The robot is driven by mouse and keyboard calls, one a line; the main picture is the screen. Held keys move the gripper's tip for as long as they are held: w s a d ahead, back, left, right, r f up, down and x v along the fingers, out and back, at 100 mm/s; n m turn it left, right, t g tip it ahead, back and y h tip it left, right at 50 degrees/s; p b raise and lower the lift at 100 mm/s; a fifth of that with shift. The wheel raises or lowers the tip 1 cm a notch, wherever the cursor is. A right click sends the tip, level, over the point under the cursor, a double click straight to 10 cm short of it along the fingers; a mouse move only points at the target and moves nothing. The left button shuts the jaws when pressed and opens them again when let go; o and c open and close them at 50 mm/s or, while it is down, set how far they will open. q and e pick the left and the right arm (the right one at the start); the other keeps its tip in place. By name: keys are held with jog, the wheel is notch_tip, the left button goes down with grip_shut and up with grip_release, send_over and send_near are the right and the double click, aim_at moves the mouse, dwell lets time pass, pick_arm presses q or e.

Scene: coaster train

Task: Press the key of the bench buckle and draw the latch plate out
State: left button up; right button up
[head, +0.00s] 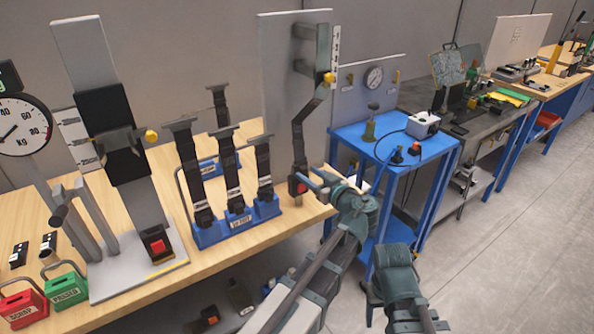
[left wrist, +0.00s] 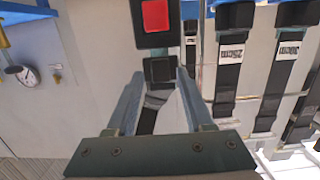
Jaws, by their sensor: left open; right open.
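The bench buckle (head: 297,186), black with a red key, stands at the bench's right edge, at the lower end of a dark strap. In the left wrist view the red key (left wrist: 155,15) is at the top. The black latch plate (left wrist: 160,70) lies against the buckle's mouth, with the webbing running on from it. My left gripper (head: 314,180) is open beside the buckle. In the left wrist view its fingers (left wrist: 160,78) stand on either side of the latch plate, apart from it. My right gripper (head: 388,262) is low beside the bench, away from the buckle; its fingers are unclear.
A blue rack (head: 237,222) with several upright buckle straps stands left of the buckle. A grey board (head: 140,265) with another red-key buckle (head: 158,246) is further left. A blue cart (head: 430,150) stands to the right. The floor on the right is clear.

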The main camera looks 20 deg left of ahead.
pick_arm(q)
jog(key=shift+w+a+f, duration=0.1)
jog(key=shift+w+a, duration=0.2)
jog(key=shift+a, duration=0.2)
grip_shut()
